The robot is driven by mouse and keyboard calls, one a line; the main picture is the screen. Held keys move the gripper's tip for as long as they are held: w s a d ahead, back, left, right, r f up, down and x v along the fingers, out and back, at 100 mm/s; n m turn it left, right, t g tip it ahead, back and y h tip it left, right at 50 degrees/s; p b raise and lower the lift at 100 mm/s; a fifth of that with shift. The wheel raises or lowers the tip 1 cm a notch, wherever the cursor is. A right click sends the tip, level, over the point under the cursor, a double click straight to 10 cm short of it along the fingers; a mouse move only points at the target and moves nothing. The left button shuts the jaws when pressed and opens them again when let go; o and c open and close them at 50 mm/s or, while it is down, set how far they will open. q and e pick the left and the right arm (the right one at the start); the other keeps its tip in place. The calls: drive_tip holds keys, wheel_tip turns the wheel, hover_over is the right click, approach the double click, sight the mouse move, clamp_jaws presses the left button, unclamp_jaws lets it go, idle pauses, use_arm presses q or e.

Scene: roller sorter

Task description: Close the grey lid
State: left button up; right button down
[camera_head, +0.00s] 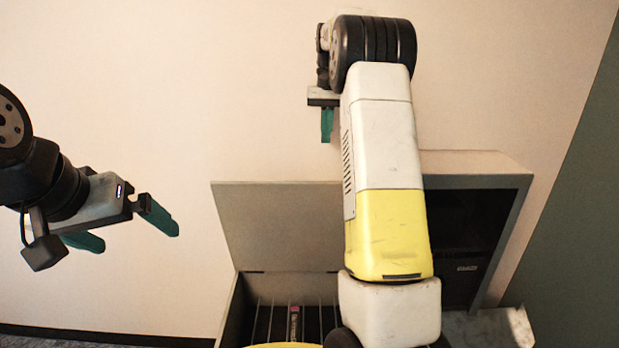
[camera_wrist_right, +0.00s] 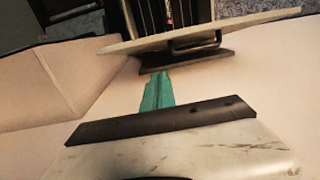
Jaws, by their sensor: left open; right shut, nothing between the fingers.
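The grey lid (camera_head: 275,225) stands raised, nearly upright, at the back of an open box (camera_head: 236,306). Its right part is hidden behind my right arm. In the right wrist view a thin pale panel edge (camera_wrist_right: 120,47), seemingly the lid, lies beyond the fingers. My right gripper (camera_head: 327,124) is above the lid's top edge, in front of or near the wall, with its teal fingers pointing down. It is shut and empty, and its fingers also show in the right wrist view (camera_wrist_right: 158,90). My left gripper (camera_head: 122,229) is open and empty, left of the lid.
Several dark slats or rollers (camera_head: 291,320) show inside the box. A grey open-fronted cabinet (camera_head: 510,240) with a dark inside stands to the right, partly behind my right arm. The wall is behind. The space between my left gripper and the lid looks clear.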

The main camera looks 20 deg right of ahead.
wheel_tip(320, 180, down, 13)
drive_tip(key=s, duration=0.2)
drive_tip(key=shift+s+a+g, duration=0.15)
drive_tip(key=shift+g, duration=0.15)
idle(0.3)
